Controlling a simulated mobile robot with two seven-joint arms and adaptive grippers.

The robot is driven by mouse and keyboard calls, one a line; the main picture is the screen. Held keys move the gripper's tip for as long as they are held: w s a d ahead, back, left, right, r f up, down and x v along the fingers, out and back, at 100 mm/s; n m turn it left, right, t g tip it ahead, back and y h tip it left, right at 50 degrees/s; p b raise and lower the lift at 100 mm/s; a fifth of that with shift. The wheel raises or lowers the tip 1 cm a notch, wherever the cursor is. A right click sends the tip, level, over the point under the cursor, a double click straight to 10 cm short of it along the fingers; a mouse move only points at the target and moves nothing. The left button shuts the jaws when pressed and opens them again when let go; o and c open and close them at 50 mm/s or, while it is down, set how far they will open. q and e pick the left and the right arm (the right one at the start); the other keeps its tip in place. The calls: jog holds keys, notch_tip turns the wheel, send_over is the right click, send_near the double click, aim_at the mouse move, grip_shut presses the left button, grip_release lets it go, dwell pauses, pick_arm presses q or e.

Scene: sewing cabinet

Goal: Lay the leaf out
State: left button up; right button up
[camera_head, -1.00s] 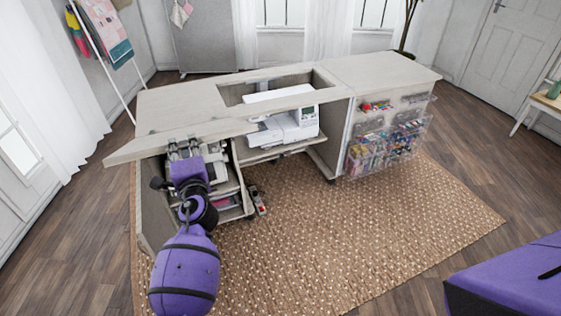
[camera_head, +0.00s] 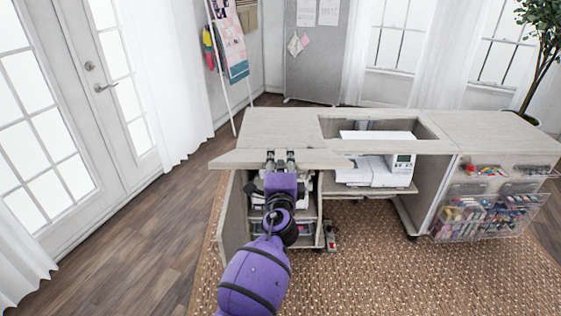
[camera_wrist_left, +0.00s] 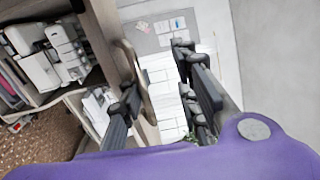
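The leaf (camera_head: 232,158) is a pale wood-tone board along the left front of the sewing cabinet's top (camera_head: 270,124). Its left end juts past the cabinet side, and its far edge meets or lies close to the top. My left gripper (camera_head: 281,160) is at the leaf's front edge, its fingers pointing away from me. In the left wrist view its fingers (camera_wrist_left: 165,95) stand apart, with a thin board edge (camera_wrist_left: 136,75) close to the left finger and a clear gap to the other. Whether a finger touches it, I cannot tell. My right gripper is out of view.
A white sewing machine (camera_head: 375,170) sits in the cabinet's opening. Clear bins of supplies (camera_head: 490,215) hang on the right front. A pedal-like object (camera_head: 330,236) lies on the rug (camera_head: 400,270). Open floor (camera_head: 150,245) is at the left, before glass doors (camera_head: 75,95).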

pick_arm(q)
jog(key=shift+r, duration=0.2)
jog(key=shift+s+f, duration=0.15)
jog(key=shift+s, duration=0.05)
jog(key=s, duration=1.1)
jog(key=shift+s+f, duration=0.25)
jog(key=shift+f, duration=0.1)
jog(key=shift+s, duration=0.1)
